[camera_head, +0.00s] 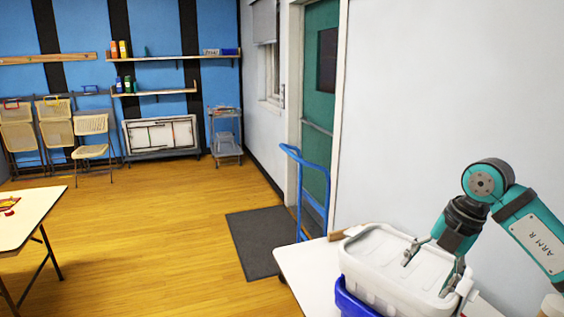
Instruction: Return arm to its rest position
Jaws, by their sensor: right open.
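My right arm (530,225), teal and grey and marked "ARM R", comes in from the right edge. My right gripper (425,273) is open and points down over a white lidded box (385,262). Its two fingers are spread above the lid; I cannot tell whether they touch it. The white box sits on or in a blue bin (352,303) on a white table (305,265) at the lower right. My left gripper is not in view.
A blue-handled cart (310,185) stands by the teal door (318,100), near a dark mat (262,240). Another white table (30,215) is at the left. Folding chairs (90,135) and shelves (160,57) line the back wall. The wooden floor between is clear.

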